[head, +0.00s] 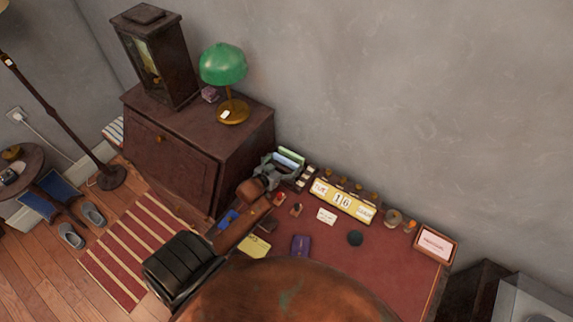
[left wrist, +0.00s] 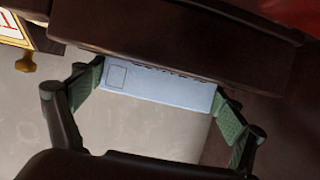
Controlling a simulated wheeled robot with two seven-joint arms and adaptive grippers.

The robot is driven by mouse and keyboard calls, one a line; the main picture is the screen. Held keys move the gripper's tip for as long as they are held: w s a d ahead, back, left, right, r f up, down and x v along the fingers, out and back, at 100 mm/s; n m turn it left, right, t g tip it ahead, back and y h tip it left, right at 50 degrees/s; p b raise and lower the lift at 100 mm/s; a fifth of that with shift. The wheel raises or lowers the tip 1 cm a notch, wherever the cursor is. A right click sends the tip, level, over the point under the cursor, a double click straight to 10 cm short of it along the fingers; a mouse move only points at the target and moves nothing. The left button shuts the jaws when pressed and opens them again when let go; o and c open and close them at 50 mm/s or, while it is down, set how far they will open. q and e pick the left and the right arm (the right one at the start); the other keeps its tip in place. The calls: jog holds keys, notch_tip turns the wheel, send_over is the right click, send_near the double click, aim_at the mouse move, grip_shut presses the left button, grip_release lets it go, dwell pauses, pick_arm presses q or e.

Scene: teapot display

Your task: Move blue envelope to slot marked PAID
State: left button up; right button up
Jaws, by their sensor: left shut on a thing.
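The pale blue envelope (left wrist: 165,90) spans the space between the two green-padded fingers of my left gripper (left wrist: 158,104) in the left wrist view. The gripper is shut on its ends. My right gripper is out of view.
A dark cabinet with a green lamp (head: 223,65) stands at left. A framed card (head: 436,243) is at right.

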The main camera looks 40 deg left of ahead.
pick_arm(q)
jog(key=o, duration=1)
jog(key=shift+o, duration=0.2)
jog(key=shift+r, duration=0.2)
jog(key=p+v, duration=0.1)
jog(key=v, duration=1.1)
jog(key=shift+f, duration=0.1)
